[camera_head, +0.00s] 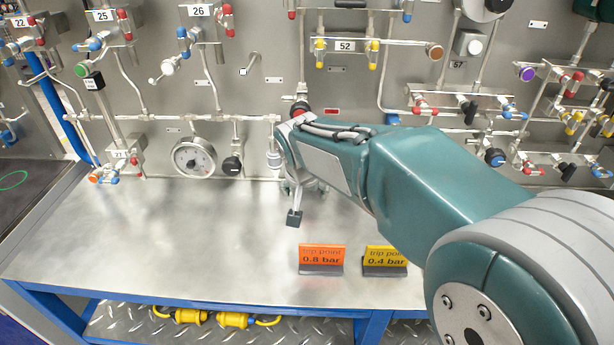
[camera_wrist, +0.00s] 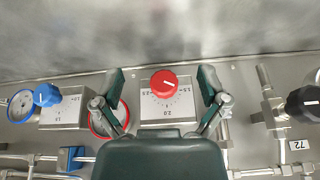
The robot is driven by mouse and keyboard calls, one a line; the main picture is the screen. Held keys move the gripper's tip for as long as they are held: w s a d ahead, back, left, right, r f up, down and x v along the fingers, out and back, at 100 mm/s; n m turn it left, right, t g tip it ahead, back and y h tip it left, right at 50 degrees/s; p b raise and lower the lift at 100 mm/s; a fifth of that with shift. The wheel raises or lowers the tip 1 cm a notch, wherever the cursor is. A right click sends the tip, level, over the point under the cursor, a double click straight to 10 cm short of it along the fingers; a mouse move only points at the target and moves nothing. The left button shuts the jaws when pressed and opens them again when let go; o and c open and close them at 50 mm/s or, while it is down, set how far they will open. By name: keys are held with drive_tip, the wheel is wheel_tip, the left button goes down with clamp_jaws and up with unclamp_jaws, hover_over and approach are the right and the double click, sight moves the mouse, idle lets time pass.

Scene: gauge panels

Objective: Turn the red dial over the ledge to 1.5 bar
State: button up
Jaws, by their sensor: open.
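The red dial (camera_wrist: 164,83) sits on a pale scale plate (camera_wrist: 182,110) in the wrist view, which looks upside down. Its white pointer line points right and slightly down in the picture. The plate's figures include 2.0 below the dial; the smaller ones at its sides are hard to read. My gripper (camera_wrist: 162,79) is open, with one finger left and one right of the dial and gaps on both sides. In the head view my gripper (camera_head: 294,205) is mostly hidden by my arm, above the metal ledge (camera_head: 200,235). I cannot make out the dial there.
An orange 0.8 bar card (camera_head: 321,258) and a yellow 0.4 bar card (camera_head: 385,260) stand on the ledge. A blue knob (camera_wrist: 46,95) and red ring (camera_wrist: 107,118) lie left of the dial, a black knob (camera_wrist: 302,101) right. The left ledge is clear.

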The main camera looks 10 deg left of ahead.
drive_tip(key=w, duration=0.2)
drive_tip(key=w+a+f, duration=0.1)
drive_tip(key=w, duration=0.2)
drive_tip(key=w+f, duration=0.1)
drive_tip(key=w, duration=0.2)
drive_tip(key=shift+a, duration=0.2)
drive_tip(key=shift+w+f, duration=0.15)
drive_tip(key=shift+f, duration=0.25)
drive_tip(key=c, duration=1.1)
